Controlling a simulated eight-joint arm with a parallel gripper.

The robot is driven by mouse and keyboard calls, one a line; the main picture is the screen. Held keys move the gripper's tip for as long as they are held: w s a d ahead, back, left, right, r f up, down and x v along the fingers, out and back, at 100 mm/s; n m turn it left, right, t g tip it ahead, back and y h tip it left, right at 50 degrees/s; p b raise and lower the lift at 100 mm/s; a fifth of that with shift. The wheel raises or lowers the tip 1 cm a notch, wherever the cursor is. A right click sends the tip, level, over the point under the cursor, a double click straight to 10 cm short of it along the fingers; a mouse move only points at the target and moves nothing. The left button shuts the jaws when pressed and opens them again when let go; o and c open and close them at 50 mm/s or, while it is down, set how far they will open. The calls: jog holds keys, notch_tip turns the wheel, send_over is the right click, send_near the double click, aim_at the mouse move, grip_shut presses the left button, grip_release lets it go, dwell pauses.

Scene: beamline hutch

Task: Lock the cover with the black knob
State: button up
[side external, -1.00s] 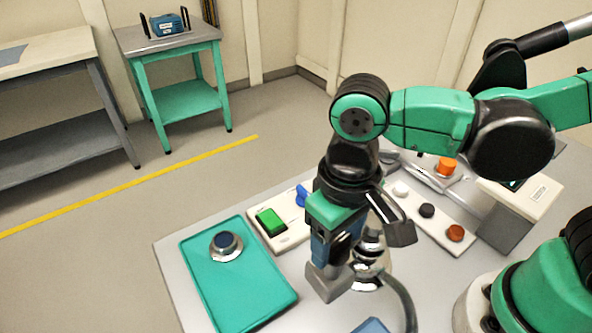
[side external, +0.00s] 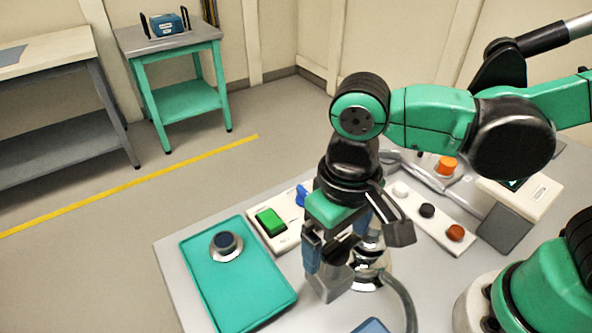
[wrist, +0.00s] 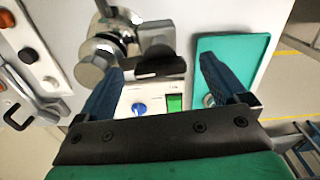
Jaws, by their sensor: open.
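My gripper (side external: 332,262) points down over the metal fitting (side external: 370,275) on the bench. In the wrist view its two blue fingers are spread wide, and my gripper (wrist: 162,68) is open and empty. A black knob-like piece (wrist: 158,64) lies in the picture between the fingers, beside the round chrome part (wrist: 95,62). I cannot tell whether a finger touches it. My wrist and fingers hide much of the fitting in the side view. A separate small black button (side external: 427,210) sits on a white strip. I cannot clearly make out which part is the cover.
A white box carries a green switch (side external: 270,221) and a blue knob (side external: 301,194). The white strip also has a brown button (side external: 455,232). An orange knob (side external: 446,166) stands behind.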

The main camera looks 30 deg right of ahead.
aim_at(337, 243)
jog(key=shift+r, duration=2.8)
jog(key=w+d+f+t, duration=0.1)
jog(key=w+d+t, duration=0.2)
jog(key=d, duration=0.4)
jog(key=w+d+m+t, duration=0.1)
jog(key=w+d+t, duration=0.2)
jog(key=d, duration=0.5)
jog(key=shift+f+t, duration=0.4)
jog(key=shift+t, duration=0.2)
